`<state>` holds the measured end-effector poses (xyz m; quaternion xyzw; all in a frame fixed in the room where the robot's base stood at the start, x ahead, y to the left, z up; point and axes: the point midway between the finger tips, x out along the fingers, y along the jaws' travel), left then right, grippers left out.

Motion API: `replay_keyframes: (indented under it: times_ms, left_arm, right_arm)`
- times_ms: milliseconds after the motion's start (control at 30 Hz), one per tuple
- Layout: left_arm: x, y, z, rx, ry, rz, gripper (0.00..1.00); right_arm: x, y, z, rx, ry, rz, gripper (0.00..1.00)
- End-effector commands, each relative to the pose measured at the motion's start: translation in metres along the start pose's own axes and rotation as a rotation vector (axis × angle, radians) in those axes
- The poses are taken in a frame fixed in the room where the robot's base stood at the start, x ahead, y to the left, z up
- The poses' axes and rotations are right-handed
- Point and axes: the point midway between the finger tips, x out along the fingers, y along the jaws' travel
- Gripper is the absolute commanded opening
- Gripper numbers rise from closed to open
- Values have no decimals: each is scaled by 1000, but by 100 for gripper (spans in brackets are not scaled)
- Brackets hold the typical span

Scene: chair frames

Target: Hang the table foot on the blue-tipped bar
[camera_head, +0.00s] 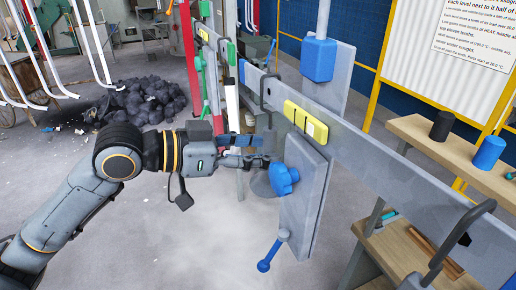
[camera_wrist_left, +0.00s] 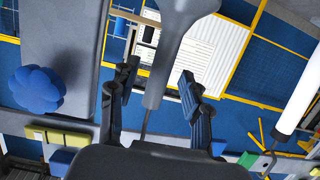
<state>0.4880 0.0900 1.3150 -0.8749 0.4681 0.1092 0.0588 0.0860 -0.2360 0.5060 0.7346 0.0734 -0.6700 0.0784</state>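A grey metal piece with a flared end and a narrowing stem, likely the table foot (camera_wrist_left: 170,55), stands between my left gripper's fingers in the left wrist view. My right gripper is not in view.
A long grey beam (camera_head: 400,165) with a yellow clamp block (camera_head: 306,121) runs just right of my left gripper. A grey plate (camera_head: 303,190) with the blue lobed knob (camera_head: 283,179) hangs close by. A wooden shelf (camera_head: 455,160) is at right. Open floor (camera_head: 110,215) lies at left.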

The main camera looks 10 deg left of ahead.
Motion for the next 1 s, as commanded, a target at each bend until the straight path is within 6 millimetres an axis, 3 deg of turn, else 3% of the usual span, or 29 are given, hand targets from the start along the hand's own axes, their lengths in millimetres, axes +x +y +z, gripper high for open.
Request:
replay_keyframes:
  times_ms: [567, 1000]
  left_arm:
    - [-2, 0, 1, 0, -1, -1, 48]
    - [-43, -1, 3, 0, -1, -4, 48]
  right_arm:
    - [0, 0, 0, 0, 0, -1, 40]
    - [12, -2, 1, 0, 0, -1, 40]
